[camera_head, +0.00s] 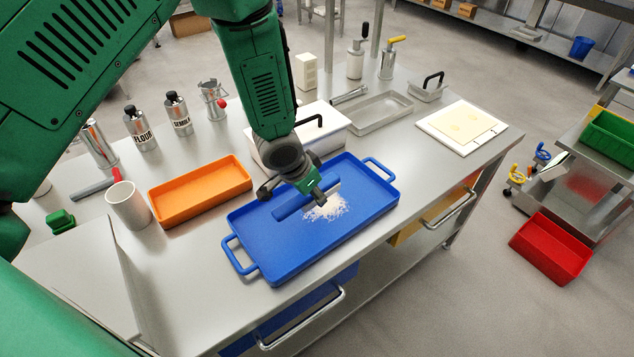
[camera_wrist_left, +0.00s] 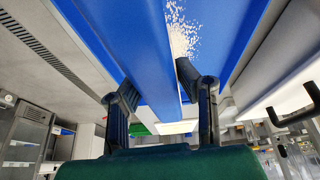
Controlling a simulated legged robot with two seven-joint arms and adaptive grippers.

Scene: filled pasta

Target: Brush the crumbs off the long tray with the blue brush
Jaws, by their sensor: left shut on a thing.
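The long blue tray (camera_head: 268,252), with a loop handle at each end, lies on the steel table. A patch of pale crumbs (camera_head: 328,211) lies on its floor, right of the middle; the crumbs also show in the left wrist view (camera_wrist_left: 182,32). My left gripper (camera_head: 318,191) is over the tray, shut on the blue brush (camera_head: 290,208). The brush also runs between the fingers in the left wrist view (camera_wrist_left: 150,50). It lies low over the tray, just beside the crumbs; whether it touches the tray floor I cannot tell. My right gripper is not in view.
An orange tray (camera_head: 205,192) and a white mug (camera_head: 126,205) stand left of the blue tray. A white lidded box (camera_head: 330,122) is close behind it. A steel tray (camera_head: 372,112) and a cream board (camera_head: 461,127) are farther right. Bare table lies right of the tray.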

